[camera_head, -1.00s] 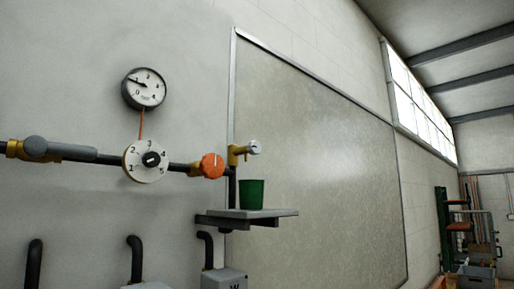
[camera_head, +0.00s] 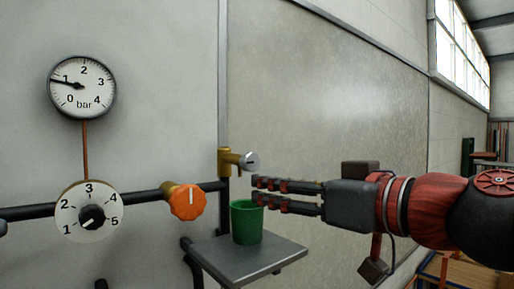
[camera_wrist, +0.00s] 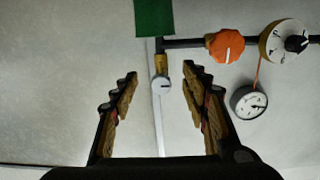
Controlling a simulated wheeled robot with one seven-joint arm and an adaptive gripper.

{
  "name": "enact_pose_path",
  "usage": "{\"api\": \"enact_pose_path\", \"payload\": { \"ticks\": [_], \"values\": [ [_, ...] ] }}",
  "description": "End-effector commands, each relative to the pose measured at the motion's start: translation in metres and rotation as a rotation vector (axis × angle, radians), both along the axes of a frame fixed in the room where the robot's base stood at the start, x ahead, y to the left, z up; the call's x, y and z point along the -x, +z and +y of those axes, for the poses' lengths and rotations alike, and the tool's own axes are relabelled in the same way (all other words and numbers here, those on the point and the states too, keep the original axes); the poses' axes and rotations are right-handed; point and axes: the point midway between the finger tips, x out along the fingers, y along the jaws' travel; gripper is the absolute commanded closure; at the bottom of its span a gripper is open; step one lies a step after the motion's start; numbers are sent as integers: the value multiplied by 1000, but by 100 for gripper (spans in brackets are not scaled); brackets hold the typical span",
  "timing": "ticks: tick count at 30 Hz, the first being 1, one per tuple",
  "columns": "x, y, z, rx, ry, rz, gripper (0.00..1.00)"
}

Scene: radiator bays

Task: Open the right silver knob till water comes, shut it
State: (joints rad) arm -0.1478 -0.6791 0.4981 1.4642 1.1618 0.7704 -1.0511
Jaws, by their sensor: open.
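The silver knob (camera_head: 249,161) sits on the end of a brass fitting at the right end of the black pipe. In the wrist view the silver knob (camera_wrist: 161,86) shows between the two fingers, apart from both. My gripper (camera_head: 256,193) is open and empty, coming from the right, with its fingertips just right of and below the knob in the head view. It also shows in the wrist view (camera_wrist: 158,74). A green cup (camera_head: 247,222) stands upright on a grey shelf (camera_head: 262,268) below the fitting. No water shows.
An orange knob (camera_head: 186,201) and a white numbered dial (camera_head: 89,211) sit on the pipe to the left. A pressure gauge (camera_head: 82,87) hangs above, its needle near 1. A grey panel (camera_head: 320,90) covers the wall to the right.

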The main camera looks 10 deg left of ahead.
Motion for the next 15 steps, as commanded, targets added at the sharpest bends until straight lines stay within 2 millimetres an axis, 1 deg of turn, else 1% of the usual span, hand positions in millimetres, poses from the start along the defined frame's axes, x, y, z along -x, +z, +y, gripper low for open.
{"api": "enact_pose_path", "payload": {
  "ticks": [1, 3, 4, 8, 15],
  "values": [
    [-1, 21, 3, -13, 11, -25, 54],
    [0, 33, 6, -24, 19, -49, 54],
    [-1, 36, 7, -26, 22, -56, 54],
    [-7, 38, 15, -29, 26, -61, 54],
    [-30, 39, 43, -29, 26, -60, 54]
  ]
}}
